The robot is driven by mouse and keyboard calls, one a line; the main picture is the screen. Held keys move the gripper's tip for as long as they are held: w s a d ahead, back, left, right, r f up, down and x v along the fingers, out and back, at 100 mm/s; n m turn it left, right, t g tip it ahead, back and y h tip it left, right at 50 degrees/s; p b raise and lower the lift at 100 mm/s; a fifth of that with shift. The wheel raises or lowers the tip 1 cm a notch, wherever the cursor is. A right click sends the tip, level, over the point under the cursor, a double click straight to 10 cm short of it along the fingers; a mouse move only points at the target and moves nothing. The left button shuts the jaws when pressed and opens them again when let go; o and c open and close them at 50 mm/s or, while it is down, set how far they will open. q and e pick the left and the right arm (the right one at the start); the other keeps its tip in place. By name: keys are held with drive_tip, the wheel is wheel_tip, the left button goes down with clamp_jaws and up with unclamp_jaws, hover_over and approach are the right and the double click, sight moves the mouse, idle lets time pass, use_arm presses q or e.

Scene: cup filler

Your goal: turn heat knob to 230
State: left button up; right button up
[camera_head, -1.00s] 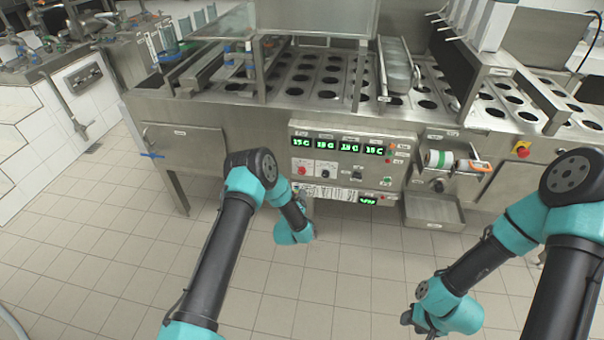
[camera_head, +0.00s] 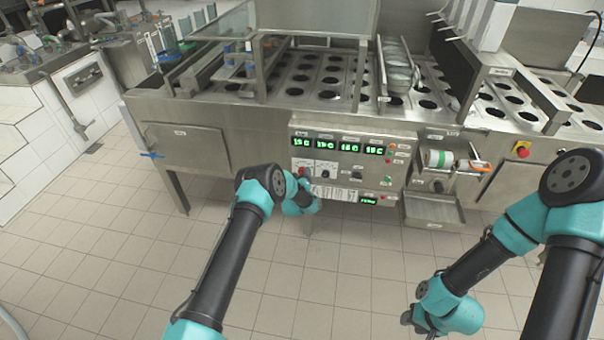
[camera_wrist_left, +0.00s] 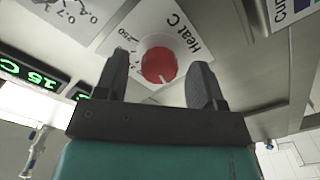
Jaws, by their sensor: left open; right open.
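The heat knob (camera_wrist_left: 159,65) is a round red knob on a white plate labelled "Heat C" with a printed scale; "250" is legible on it. It faces my left gripper in the left wrist view. In the head view the red knob (camera_head: 303,170) shows on the control panel (camera_head: 345,163), just above my left wrist. My left gripper (camera_wrist_left: 160,80) is open, with one finger on each side of the knob in the picture; I cannot tell if they touch it. In the head view its fingers are hidden behind the wrist. My right gripper (camera_head: 412,322) is low at the right, away from the panel.
Green displays (camera_head: 350,147) sit above the knobs, and a second dial (camera_head: 326,169) is right of the heat knob. The tiled floor in front is clear.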

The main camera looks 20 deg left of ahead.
use_arm(q)
drive_tip(key=shift+w+a, duration=0.1)
drive_tip(key=shift+w, duration=0.65)
drive_tip(key=shift+c, duration=0.4)
drive_tip(key=c, duration=0.8)
drive_tip(key=shift+c, duration=0.2)
